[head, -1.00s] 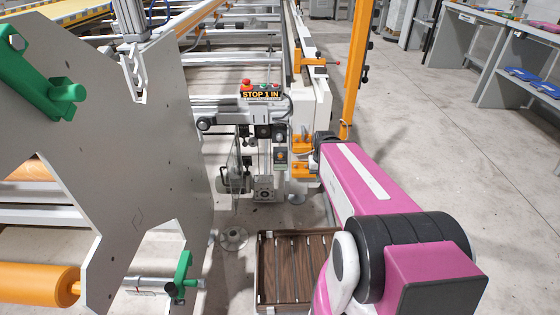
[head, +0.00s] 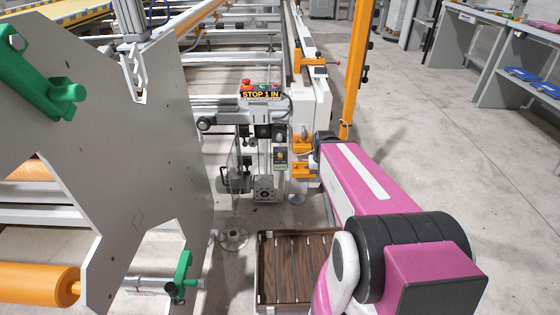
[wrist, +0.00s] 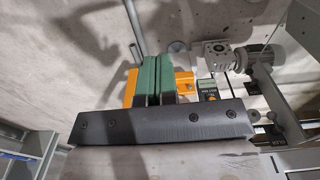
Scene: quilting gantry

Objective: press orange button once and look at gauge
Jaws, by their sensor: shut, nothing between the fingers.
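My gripper (wrist: 155,78) shows in the wrist view as two green fingers pressed together above a dark palm bar, with nothing between them. A small dark box with a label carries an orange button (wrist: 210,97), just right of the fingers and apart from them in the picture. In the head view the orange button (head: 280,157) shows small on its box, below the machine's control panel. My pink arm reaches in from the right; its fingers are not clear in that view. I cannot make out the gauge in either view.
Orange brackets (head: 303,171) sit close to the button. A control panel (head: 262,92) with a red mushroom button and a "STOP 1 IN" sign stands above. A motor (wrist: 262,60) is on the wrist view's right.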

